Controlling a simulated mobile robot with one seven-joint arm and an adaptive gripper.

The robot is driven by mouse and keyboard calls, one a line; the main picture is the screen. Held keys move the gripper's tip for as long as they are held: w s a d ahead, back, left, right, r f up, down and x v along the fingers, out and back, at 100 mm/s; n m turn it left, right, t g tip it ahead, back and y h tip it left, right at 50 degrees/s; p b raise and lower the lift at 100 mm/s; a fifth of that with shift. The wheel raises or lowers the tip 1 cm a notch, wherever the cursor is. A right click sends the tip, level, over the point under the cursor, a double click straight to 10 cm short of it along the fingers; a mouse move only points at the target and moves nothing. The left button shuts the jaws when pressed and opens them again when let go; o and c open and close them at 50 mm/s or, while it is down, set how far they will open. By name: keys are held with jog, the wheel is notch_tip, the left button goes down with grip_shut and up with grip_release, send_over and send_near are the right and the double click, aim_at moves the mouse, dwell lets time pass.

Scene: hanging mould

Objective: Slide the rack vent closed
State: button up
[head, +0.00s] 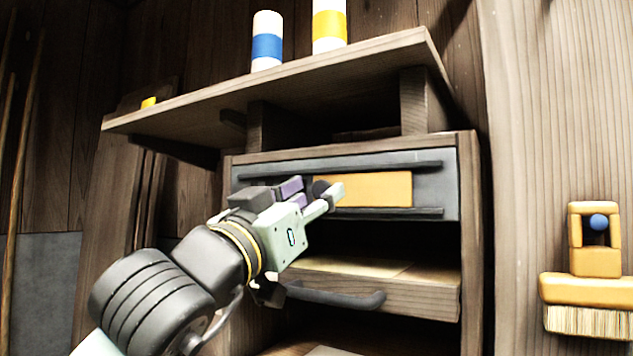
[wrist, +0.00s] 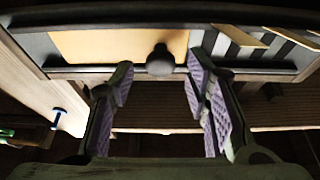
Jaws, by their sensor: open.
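The rack vent is a grey panel (head: 436,180) between two dark rails, with an orange sliding plate (head: 375,189) toward its right in the head view. A dark round knob (head: 320,188) sits on the plate; it also shows in the wrist view (wrist: 160,60). There, striped slots (wrist: 255,45) lie uncovered beside the plate; my gripper hides that side in the head view. My gripper (head: 308,196) is open in front of the vent. In the wrist view its purple-padded fingers stand on either side of the knob, with gaps; I cannot tell whether they reach its depth.
Below the vent is a wooden shelf or drawer front with a dark bar handle (head: 335,296), close under my wrist. The overhanging shelf (head: 270,92) carries a blue-banded cylinder (head: 267,42) and a yellow-banded one (head: 329,27). A yellow brush (head: 588,290) hangs at the right.

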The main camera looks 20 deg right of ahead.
jog(key=shift+x, duration=0.95)
grip_shut()
